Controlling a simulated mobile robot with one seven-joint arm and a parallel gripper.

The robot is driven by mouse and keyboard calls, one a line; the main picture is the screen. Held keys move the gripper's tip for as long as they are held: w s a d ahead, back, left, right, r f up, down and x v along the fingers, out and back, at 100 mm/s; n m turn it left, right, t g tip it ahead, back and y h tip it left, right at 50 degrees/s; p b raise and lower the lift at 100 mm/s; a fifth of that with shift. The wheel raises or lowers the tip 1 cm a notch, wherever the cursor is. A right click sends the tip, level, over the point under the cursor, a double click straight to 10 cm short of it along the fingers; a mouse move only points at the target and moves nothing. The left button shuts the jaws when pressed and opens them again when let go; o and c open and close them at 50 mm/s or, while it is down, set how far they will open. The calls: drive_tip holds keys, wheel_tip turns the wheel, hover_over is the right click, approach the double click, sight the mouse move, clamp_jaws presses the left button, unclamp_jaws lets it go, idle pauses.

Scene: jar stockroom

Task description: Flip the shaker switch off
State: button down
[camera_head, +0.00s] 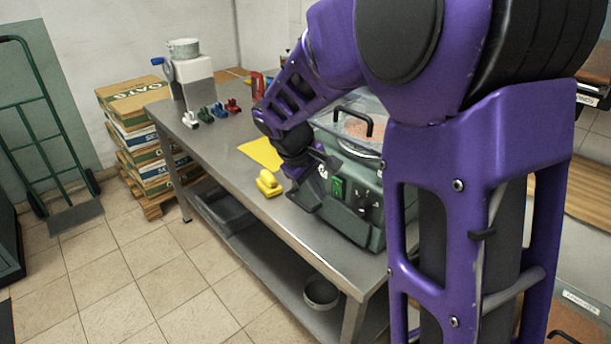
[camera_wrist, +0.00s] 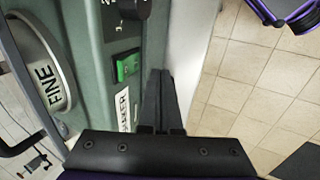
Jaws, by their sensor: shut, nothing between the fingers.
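The shaker (camera_head: 360,225) is a grey-green machine on the steel bench, with a clear lid and a black handle on top. Its green switch (camera_head: 337,188) is on the front face, and it also shows in the wrist view (camera_wrist: 128,66) in a dark frame. I cannot tell which side of the switch is pressed. My gripper (camera_head: 331,164) is close to the front face by the switch. In the wrist view my gripper (camera_wrist: 160,74) is shut and empty, its fingertips just right of the switch. I cannot tell whether they touch the shaker.
A yellow clamp (camera_head: 269,184) and a yellow sheet (camera_head: 262,153) lie on the steel bench (camera_head: 222,150) left of the shaker. Several coloured clamps and a white dispenser (camera_head: 193,82) stand farther back. Stacked boxes (camera_head: 150,135) and a green hand truck (camera_head: 45,130) stand left.

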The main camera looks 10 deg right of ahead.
sight(337, 186)
drive_tip(key=shift+w+d+r, duration=0.2)
drive_tip(key=shift+w+d, duration=0.2)
drive_tip(key=shift+d, duration=0.25)
drive_tip(key=shift+w+d+r, duration=0.2)
drive_tip(key=shift+w+d, duration=0.2)
drive_tip(key=shift+d, duration=0.25)
drive_tip(key=p, duration=0.1)
drive_tip(key=r+p, duration=0.1)
drive_tip(key=p, duration=0.1)
drive_tip(key=shift+w+d+g+y, duration=0.2)
drive_tip(key=shift+d+g+y, duration=0.1)
drive_tip(key=shift+d, duration=0.1)
drive_tip(key=shift+w+f, duration=0.1)
drive_tip(key=shift+f, duration=0.35)
drive_tip(key=shift+r, duration=0.15)
drive_tip(key=shift+r+p, duration=0.6)
drive_tip(key=shift+r, duration=0.1)
drive_tip(key=shift+a, duration=0.1)
